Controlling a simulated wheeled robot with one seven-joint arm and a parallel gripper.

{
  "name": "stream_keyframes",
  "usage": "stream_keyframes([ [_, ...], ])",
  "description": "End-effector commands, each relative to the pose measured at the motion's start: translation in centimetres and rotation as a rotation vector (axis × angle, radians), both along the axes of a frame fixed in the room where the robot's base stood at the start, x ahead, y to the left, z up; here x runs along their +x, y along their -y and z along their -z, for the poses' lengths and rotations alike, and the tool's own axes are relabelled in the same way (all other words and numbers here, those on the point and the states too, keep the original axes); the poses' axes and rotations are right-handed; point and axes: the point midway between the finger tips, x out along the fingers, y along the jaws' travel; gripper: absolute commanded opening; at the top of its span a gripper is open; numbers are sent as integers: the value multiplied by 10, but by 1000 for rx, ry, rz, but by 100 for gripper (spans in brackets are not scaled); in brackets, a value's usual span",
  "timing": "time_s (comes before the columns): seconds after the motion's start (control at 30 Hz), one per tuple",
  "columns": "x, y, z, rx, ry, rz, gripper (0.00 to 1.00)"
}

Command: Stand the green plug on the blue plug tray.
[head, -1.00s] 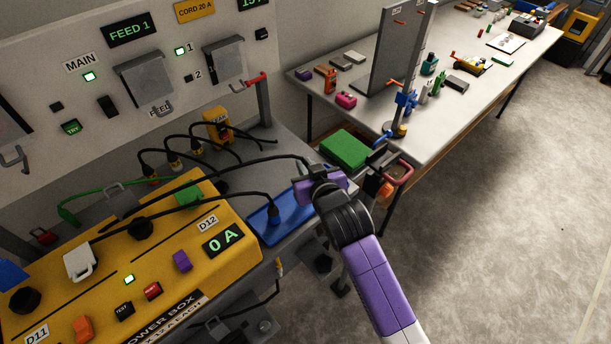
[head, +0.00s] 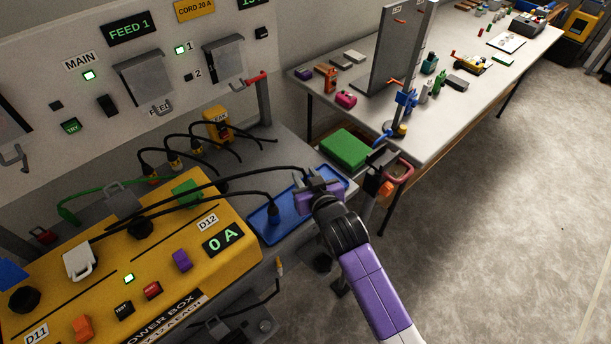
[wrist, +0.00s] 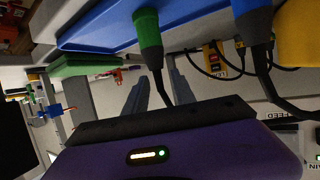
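The green plug (wrist: 148,38) stands on the blue plug tray (wrist: 95,25) in the wrist view, which shows the scene upside down; its black cable runs from its back end. In the head view my gripper hides most of this plug at the right part of the tray (head: 262,232). My gripper (wrist: 157,82) is open. Its two grey fingers are apart, with the plug's cable showing between them, and they look clear of the green body. In the head view my gripper (head: 310,180) is at the tray's right end.
A blue plug (head: 275,211) stands on the tray's left part, and shows in the wrist view (wrist: 250,25). The yellow power box (head: 130,265) is left of the tray. A green block (head: 345,149) lies behind it. Black cables cross above the bench.

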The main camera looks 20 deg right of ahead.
Motion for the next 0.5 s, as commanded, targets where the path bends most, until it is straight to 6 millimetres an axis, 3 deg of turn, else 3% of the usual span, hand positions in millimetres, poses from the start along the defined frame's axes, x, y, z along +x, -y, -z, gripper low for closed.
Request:
stream_keyframes([
  [0.27,-1,0,-5,0,0,0,31],
  [0.5,-35,-4,-16,2,0,0,31],
])
